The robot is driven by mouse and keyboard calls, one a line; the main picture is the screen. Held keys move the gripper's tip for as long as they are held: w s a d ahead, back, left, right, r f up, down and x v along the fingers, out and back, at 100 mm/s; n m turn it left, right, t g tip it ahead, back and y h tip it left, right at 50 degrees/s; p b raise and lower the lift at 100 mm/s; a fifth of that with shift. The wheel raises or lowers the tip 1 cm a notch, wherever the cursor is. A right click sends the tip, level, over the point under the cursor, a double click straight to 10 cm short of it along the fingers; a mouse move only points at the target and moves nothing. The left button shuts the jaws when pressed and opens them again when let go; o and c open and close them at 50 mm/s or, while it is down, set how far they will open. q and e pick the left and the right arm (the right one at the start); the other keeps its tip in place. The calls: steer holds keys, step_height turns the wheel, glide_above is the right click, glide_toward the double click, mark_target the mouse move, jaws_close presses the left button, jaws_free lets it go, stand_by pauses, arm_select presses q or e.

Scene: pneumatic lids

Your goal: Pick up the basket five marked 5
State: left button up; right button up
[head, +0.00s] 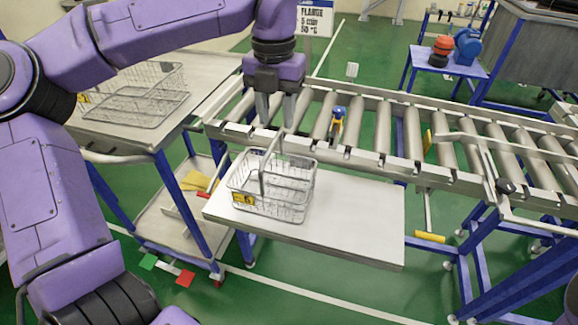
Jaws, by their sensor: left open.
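A wire basket (290,200) with a yellow tag (243,197) on its front left corner stands upright on the light side shelf. The tag's number is too small to read. Its handle (262,180) stands up over the basket. My left gripper (275,122) points down just above the top of the handle, open and empty. I cannot tell whether a finger touches the handle. A second wire basket (145,106) stands on the left cart, with its yellow tag partly hidden by my left arm. My right gripper is not in view.
The side shelf (355,220) is clear to the right of the basket. A roller conveyor (380,130) runs behind it, with a small blue and yellow item (338,113) on the rollers. A cart (110,135) stands at left. A hanging sign (314,20) is behind my gripper.

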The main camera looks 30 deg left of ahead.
mark_target(271, 146)
arm_select(q)
steer(key=f, duration=0.1)
steer(key=s+f, duration=0.2)
steer(key=f, duration=0.1)
steer(key=shift+a+f, duration=0.1)
steer(key=shift+a, duration=0.05)
steer(key=f, duration=0.1)
steer(key=f+p, duration=0.1)
steer(key=f, duration=0.1)
steer(key=w+f+p, duration=0.1)
steer(key=f, duration=0.1)
steer(key=shift+a+f, duration=0.25)
steer(key=shift+a, duration=0.05)
steer(key=shift+f, duration=0.2)
steer(key=shift+s, duration=0.2)
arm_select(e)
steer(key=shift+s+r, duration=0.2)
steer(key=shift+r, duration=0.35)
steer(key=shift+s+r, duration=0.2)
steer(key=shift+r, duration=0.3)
arm_select(q)
steer(key=shift+w, duration=0.1)
jaws_close()
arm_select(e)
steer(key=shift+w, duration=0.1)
